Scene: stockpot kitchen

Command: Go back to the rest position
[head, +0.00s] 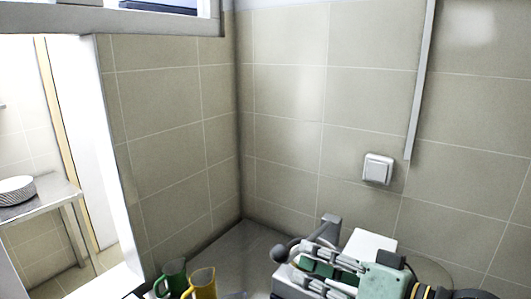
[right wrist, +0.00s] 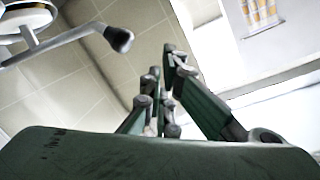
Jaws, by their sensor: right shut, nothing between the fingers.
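My right gripper (head: 308,262) is at the bottom right of the head view, with its green and grey body reaching in from the right edge and its fingers towards the left. It is shut and empty. In the right wrist view the closed fingers (right wrist: 168,75) rise above the green gripper body, with no object between them. My left gripper is not in view.
A grey lever with a dark knob (right wrist: 118,39) shows near the fingers; its distance is unclear. A green mug (head: 174,277) and a yellow mug (head: 204,284) stand at the bottom. Tiled walls (head: 290,110) meet behind the counter (head: 235,245). Plates (head: 17,190) are far left.

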